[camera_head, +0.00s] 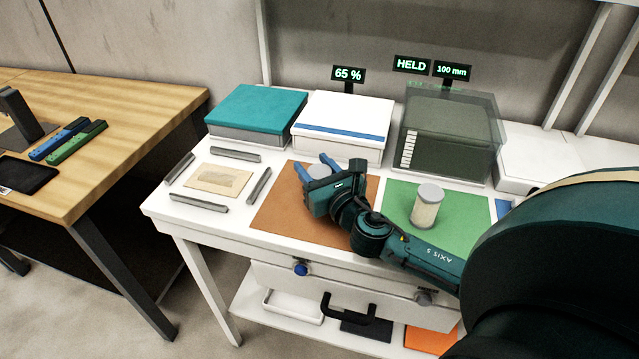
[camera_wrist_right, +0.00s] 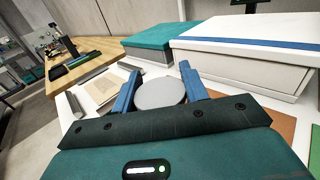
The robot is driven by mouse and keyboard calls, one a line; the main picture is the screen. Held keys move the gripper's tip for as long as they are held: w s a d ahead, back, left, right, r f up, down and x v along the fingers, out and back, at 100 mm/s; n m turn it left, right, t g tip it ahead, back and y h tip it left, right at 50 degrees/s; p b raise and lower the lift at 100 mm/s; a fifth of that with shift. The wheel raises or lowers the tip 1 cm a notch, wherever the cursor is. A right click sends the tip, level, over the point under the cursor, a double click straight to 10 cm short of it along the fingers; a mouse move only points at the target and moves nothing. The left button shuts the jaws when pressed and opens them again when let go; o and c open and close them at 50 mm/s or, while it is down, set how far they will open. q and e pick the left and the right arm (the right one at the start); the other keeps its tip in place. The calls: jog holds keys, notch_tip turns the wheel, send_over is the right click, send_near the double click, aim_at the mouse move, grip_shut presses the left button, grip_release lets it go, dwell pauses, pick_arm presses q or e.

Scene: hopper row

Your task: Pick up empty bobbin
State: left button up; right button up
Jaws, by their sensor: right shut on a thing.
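A bobbin with a round grey top (camera_head: 318,171) is between the blue fingers of my right gripper (camera_head: 319,168), over the orange-brown mat (camera_head: 275,216). In the right wrist view the grey disc (camera_wrist_right: 162,93) sits between the two fingers (camera_wrist_right: 160,76), which are shut on it. Its core is hidden, so I cannot tell whether it is empty, or whether it touches the mat. A second bobbin (camera_head: 426,206), with a cream body and grey ends, stands upright on the green mat (camera_head: 470,217). My left gripper is not in view.
A teal-lidded box (camera_head: 257,107), a white box (camera_head: 345,120) and a clear-covered box (camera_head: 450,130) line the back. Grey bars (camera_head: 236,154) surround a tan sheet (camera_head: 218,180) at left. A wooden table (camera_head: 120,110) stands further left. Signs read "65 %", "HELD" and "100 mm".

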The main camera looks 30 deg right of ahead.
jog(key=shift+c, duration=0.8)
jog(key=shift+r, duration=0.15)
notch_tip(320, 180, up, 10)
jog(key=p, duration=0.2)
jog(key=shift+p, duration=0.35)
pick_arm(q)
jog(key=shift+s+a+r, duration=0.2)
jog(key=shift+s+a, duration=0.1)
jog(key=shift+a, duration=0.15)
pick_arm(e)
jog(key=o, duration=0.4)
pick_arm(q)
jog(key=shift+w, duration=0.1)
pick_arm(e)
jog(key=c, duration=0.4)
